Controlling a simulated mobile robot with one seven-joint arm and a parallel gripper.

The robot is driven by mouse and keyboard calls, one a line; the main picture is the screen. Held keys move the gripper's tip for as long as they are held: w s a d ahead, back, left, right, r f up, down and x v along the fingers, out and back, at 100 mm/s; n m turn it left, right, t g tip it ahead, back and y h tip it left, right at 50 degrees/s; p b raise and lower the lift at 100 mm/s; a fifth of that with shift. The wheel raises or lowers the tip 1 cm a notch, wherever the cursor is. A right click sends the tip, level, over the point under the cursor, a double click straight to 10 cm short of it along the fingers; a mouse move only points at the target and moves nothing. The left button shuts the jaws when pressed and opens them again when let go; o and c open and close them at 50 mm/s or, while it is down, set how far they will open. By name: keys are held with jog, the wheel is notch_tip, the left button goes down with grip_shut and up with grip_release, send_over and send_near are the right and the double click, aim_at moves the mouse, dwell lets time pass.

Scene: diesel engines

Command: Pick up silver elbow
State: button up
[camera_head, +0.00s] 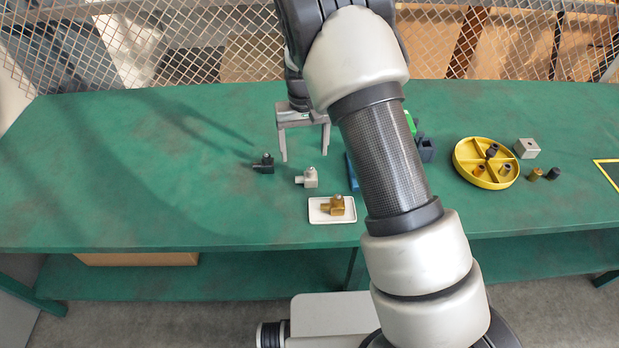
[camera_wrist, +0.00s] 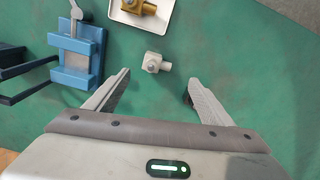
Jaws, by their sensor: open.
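The silver elbow (camera_head: 308,178) lies on the green bench, between a black elbow and a white tray. In the wrist view the silver elbow (camera_wrist: 155,63) shows just beyond the fingertips, near the middle of the gap. My gripper (camera_head: 305,158) is open and empty above the bench, behind the silver elbow in the head view. In the wrist view my gripper (camera_wrist: 157,80) has its two fingers spread wide, with nothing between them touching either one.
The white tray (camera_head: 317,216) holds a brass elbow (camera_head: 337,206). A black elbow (camera_head: 264,164) lies to the left. A blue vise-like fixture (camera_wrist: 72,65) is close by. A yellow divided dish (camera_head: 465,171) is at right. The bench's left side is clear; wire mesh stands behind.

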send_over(306, 176)
jog(key=f, duration=0.5)
jog(key=shift+s+a+f, duration=0.1)
jog(key=shift+a+f, duration=0.05)
jog(key=shift+a, duration=0.05)
jog(key=shift+w+d+f+b, duration=0.1)
jog(key=shift+d+f+b, duration=0.1)
jog(key=shift+f, duration=1.15)
jog(key=shift+w+d+f+b, duration=0.1)
jog(key=shift+f+b, duration=0.05)
jog(key=shift+f, duration=1.15)
